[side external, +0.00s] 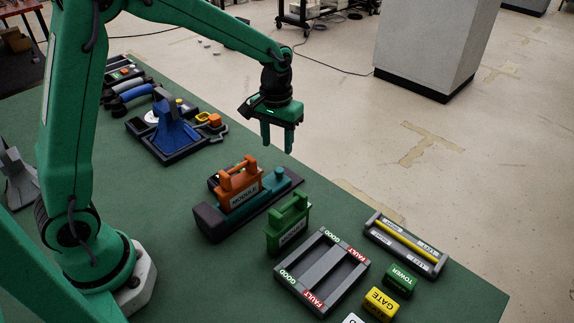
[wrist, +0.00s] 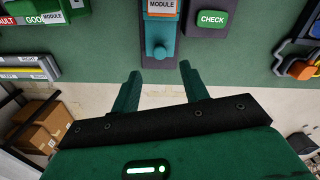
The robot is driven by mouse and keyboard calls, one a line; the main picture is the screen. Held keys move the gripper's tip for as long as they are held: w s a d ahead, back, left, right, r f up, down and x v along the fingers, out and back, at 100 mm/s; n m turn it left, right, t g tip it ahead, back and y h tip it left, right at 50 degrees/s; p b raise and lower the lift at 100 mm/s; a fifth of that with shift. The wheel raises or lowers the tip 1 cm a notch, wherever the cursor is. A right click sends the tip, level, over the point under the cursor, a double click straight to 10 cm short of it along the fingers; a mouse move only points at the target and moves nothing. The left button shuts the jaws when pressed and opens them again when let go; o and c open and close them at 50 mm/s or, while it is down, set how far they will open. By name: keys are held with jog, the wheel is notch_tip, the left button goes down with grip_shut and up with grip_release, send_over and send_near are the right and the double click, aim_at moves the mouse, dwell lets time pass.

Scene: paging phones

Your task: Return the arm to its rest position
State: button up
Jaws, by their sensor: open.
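My gripper (side external: 277,146) hangs from my raised arm, fingers pointing down, above the far edge of the green table (side external: 455,290). In the side view nothing is between its fingers. In the wrist view the two fingers of my gripper (wrist: 160,72) are spread apart and empty. Beyond them in that view is a teal fixture (wrist: 159,30) with a round blue-teal knob, apart from the fingers. An orange-handled module (side external: 240,185) sits on this teal and dark fixture in the side view, below and left of my gripper.
A green module (side external: 288,226) stands behind a GOOD/FAULT tray (side external: 322,268). A grey rack with a yellow bar (side external: 405,243), a TOWER block (side external: 400,278) and a GATE block (side external: 381,303) lie at right. A blue holder (side external: 172,132) stands at left. Open floor lies beyond the table.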

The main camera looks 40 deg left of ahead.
jog(key=shift+r, duration=0.1)
jog(key=s+r+m+t, duration=0.1)
jog(key=s+r+t, duration=0.1)
jog(key=s+r, duration=0.2)
jog(key=s+a+r+m+t, duration=0.1)
jog(key=s+r, duration=0.3)
jog(key=s, duration=0.6)
jog(key=s+a+r+m+t, duration=0.1)
jog(key=s+r+t, duration=0.1)
jog(key=s+r, duration=0.2)
jog(key=shift+s+a+r+t, duration=0.25)
jog(key=shift+s+r+t, duration=0.05)
jog(key=shift+s, duration=1.6)
jog(key=shift+c, duration=0.3)
